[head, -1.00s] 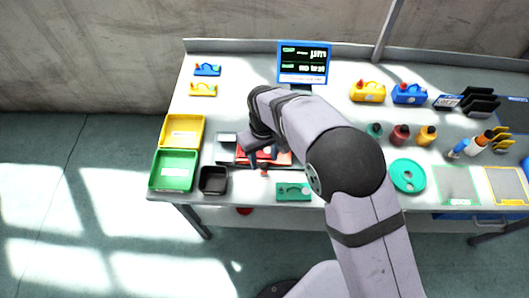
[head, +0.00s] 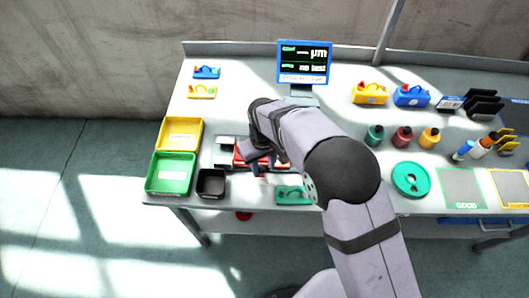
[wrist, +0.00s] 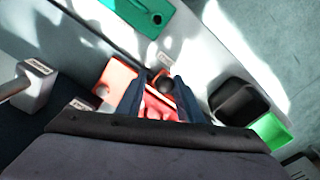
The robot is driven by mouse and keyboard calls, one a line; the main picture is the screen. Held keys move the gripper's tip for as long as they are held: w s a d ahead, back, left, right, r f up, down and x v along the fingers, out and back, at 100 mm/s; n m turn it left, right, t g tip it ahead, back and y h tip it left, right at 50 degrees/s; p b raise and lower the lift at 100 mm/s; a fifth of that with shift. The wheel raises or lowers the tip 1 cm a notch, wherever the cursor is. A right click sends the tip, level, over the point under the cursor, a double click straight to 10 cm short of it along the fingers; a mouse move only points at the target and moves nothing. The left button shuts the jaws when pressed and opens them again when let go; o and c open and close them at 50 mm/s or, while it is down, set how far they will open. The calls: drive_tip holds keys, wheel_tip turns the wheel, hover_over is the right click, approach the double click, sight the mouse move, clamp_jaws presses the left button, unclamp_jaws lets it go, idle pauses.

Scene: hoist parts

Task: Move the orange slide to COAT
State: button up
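The orange slide appears to be the orange-red piece (wrist: 116,84) under my gripper in the wrist view. In the head view its red-orange surface (head: 241,157) shows on a grey fixture (head: 222,157), mostly hidden by my arm. My gripper (wrist: 160,78) points down at it, fingers apart. They lie on either side of a dark round knob (wrist: 163,83), with orange-red surface around it. I see no clear contact between fingers and knob. Small labels near the fixture, one at the white tag (wrist: 166,60), are too blurred to read, so I cannot tell which is COAT.
A green plate (head: 292,195) lies right of the gripper near the front edge. A black bin (head: 211,184), green tray (head: 170,188) and yellow tray (head: 180,120) stand at the left. A grey labelled block (wrist: 35,85) stands near the fixture. A monitor (head: 303,62) stands behind.

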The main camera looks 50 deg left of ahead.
drive_tip(key=shift+w+d+f+p, duration=0.2)
drive_tip(key=shift+w+d, duration=0.95)
drive_tip(key=shift+d, duration=0.25)
drive_tip(key=shift+w+d+f+p, duration=0.15)
drive_tip(key=shift+w+d, duration=1.05)
drive_tip(key=shift+d, duration=0.25)
drive_tip(key=shift+w+d+f+p, duration=0.2)
drive_tip(key=shift+w+d, duration=0.95)
drive_tip(key=shift+d, duration=0.25)
drive_tip(key=o, duration=0.5)
drive_tip(key=shift+s, duration=0.1)
wheel_tip(320, 180, up, 9)
drive_tip(key=p, duration=0.6)
drive_tip(key=shift+w+a+p, duration=0.25)
drive_tip(key=shift+a+p, duration=0.05)
drive_tip(key=shift+p, duration=0.05)
drive_tip(key=shift+r, duration=0.15)
